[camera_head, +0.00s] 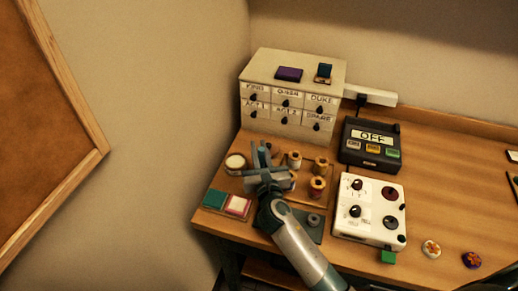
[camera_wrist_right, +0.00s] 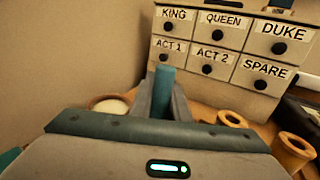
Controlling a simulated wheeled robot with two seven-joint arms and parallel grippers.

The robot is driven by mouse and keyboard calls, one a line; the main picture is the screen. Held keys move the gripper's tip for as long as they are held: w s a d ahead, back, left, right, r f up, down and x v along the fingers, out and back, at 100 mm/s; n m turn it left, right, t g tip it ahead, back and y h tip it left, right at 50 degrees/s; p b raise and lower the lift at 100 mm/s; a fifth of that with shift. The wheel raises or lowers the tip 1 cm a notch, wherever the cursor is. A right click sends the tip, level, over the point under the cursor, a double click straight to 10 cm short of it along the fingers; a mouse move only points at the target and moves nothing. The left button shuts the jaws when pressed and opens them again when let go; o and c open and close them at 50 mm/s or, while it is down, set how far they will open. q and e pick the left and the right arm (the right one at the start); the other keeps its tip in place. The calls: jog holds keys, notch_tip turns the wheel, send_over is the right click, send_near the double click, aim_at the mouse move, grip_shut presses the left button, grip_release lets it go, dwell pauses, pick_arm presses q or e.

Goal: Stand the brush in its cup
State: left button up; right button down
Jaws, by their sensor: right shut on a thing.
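My right gripper (camera_head: 266,158) is over the left part of the table, in front of the drawer box. It is shut on a slim teal piece that I take to be the brush (camera_wrist_right: 163,88); in the right wrist view it stands up between the fingers. Its lower part is hidden by the gripper. I cannot pick out the brush's cup for sure. A round pale-topped container (camera_head: 235,163) stands just left of the gripper; it also shows in the right wrist view (camera_wrist_right: 110,105). My left gripper is not in view.
The labelled drawer box (camera_head: 290,100) stands behind. Several thread spools (camera_head: 317,187) are close on the gripper's right. Teal and pink pads (camera_head: 226,203) lie at the front left. A black OFF box (camera_head: 370,146) and a white knob panel (camera_head: 368,210) stand right.

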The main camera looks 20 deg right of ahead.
jog(key=shift+f, duration=0.15)
jog(key=c, duration=1.7)
grip_release()
jog(key=shift+s, duration=0.15)
jog(key=s, duration=0.4)
jog(key=s+a+b, duration=0.1)
jog(key=s, duration=0.2)
jog(key=s+b, duration=0.1)
jog(key=s, duration=0.3)
jog(key=shift+s+a+r, duration=0.2)
jog(key=shift+s, duration=0.15)
